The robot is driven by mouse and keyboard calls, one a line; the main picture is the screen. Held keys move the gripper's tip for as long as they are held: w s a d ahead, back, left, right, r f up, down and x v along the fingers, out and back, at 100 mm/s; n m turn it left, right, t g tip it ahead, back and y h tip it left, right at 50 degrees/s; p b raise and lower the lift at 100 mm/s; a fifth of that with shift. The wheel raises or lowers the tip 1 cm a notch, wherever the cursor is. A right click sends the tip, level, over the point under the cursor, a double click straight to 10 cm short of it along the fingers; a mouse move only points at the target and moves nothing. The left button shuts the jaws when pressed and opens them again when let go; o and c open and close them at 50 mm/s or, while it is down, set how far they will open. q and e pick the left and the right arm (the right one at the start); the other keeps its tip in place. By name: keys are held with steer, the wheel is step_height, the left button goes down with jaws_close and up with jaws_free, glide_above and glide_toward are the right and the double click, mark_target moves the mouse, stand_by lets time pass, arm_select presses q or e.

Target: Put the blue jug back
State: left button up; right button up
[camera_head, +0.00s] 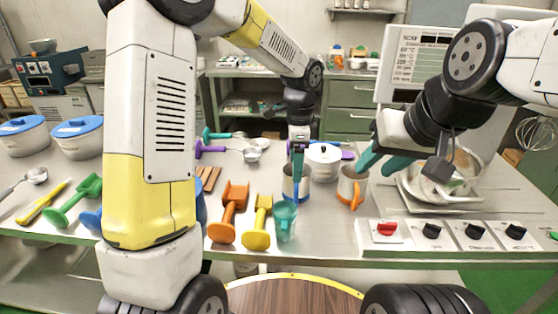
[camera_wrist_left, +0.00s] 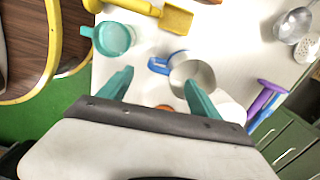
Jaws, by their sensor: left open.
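The blue jug (camera_head: 296,188) is a grey metal jug with a blue handle, standing upright on the table. It also shows in the left wrist view (camera_wrist_left: 194,73), its blue handle pointing left. My left gripper (camera_head: 297,172) is open just above and at the jug, hiding part of its rim in the head view. In the left wrist view my left gripper (camera_wrist_left: 158,84) has its teal fingers apart, with the jug beyond the fingertips. I cannot tell whether they touch it. My right gripper (camera_head: 376,167) has its teal fingers apart, beside the orange-handled jug.
The orange-handled jug (camera_head: 350,187) stands to the right, a teal jug (camera_head: 286,221) in front, a white lidded pot (camera_head: 323,158) behind. Orange (camera_head: 228,210) and yellow (camera_head: 257,223) scoops lie left. A metal bowl and a knob panel (camera_head: 455,236) are at the right.

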arm_select(q)
steer(key=s+a+r+n+t+h, duration=0.1)
steer(key=s+a+r+n+t, duration=0.2)
steer(key=s+a+r+n, duration=0.8)
steer(key=s+a+r+n+t+h, duration=0.1)
steer(key=s+a+r+n+t, duration=0.2)
steer(key=s, duration=0.6)
steer(key=n, duration=0.2)
steer(key=shift+s+n, duration=0.15)
steer(key=shift+n, duration=0.15)
